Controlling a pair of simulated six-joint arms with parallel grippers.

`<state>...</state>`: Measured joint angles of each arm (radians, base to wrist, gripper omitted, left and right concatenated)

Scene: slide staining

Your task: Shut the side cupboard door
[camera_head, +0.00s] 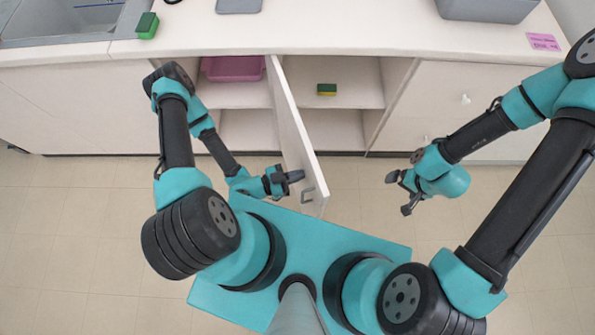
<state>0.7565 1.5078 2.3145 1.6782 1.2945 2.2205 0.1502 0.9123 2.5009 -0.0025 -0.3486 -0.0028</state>
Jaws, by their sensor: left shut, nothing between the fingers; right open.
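The white side cupboard door (295,130) stands open in the head view, swung out from the cupboard front toward me. My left gripper (297,177) is shut and empty, at the left side of the door near the free end. I cannot tell whether it touches the door. The open cupboard (342,125) shows shelves inside. My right gripper (398,194) is open and empty, out to the right of the door and in front of the closed cabinet fronts.
A pink tub (233,68) and a green-yellow sponge (327,89) are on the cupboard's upper shelf. The counter (300,30) above holds another sponge (147,26), a grey bin (488,8) and a sink (60,20). The floor (345,185) right of the door is clear.

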